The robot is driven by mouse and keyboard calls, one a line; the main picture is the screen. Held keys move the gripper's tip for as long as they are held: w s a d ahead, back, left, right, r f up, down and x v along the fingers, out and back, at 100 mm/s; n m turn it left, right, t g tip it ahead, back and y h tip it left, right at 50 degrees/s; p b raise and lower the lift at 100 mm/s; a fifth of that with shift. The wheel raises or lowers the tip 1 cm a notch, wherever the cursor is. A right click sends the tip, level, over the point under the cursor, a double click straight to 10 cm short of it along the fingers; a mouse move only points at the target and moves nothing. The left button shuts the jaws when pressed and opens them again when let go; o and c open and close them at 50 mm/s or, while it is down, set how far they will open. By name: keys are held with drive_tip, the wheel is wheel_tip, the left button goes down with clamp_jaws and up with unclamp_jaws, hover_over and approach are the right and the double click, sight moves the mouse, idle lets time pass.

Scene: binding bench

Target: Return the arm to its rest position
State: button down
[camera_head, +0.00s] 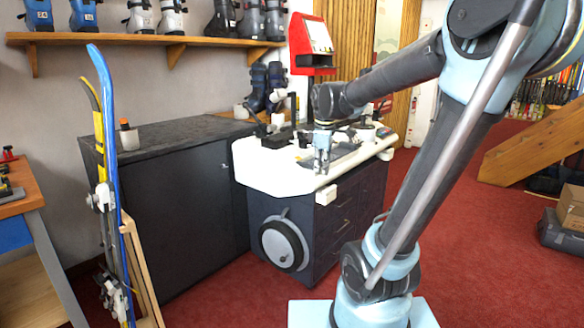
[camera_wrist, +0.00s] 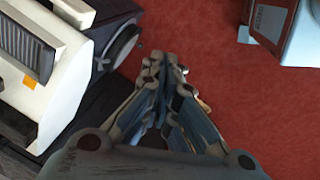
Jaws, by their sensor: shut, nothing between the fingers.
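My gripper (camera_head: 322,163) hangs down at the end of my arm, in front of the white-topped binding bench (camera_head: 265,172) in the head view. In the wrist view my gripper (camera_wrist: 163,68) is shut, its fingertips together with nothing between them. Red floor lies behind the fingers there, and the bench (camera_wrist: 62,85) is to their left. My arm reaches from the right side of the head view across to the bench. How far the gripper is from the bench edge is hard to tell.
A dark cabinet (camera_head: 180,200) stands left of the bench. Blue skis (camera_head: 107,130) lean in a wooden stand at the left. A boot shelf (camera_head: 130,40) runs along the wall. Wooden stairs (camera_head: 535,145) and a cardboard box (camera_head: 571,207) are at the right. Red carpet (camera_head: 460,230) is open between.

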drive_tip(key=s+d+f+m, duration=0.4)
drive_tip(key=s+f+m, duration=0.3)
drive_tip(key=s, duration=0.3)
drive_tip(key=s+d+f+m, duration=0.5)
drive_tip(key=s+f+m, duration=0.2)
drive_tip(key=s, duration=0.4)
drive_tip(key=shift+f, duration=0.15)
drive_tip(key=shift+w+f, duration=0.2)
drive_tip(key=shift+w, duration=0.2)
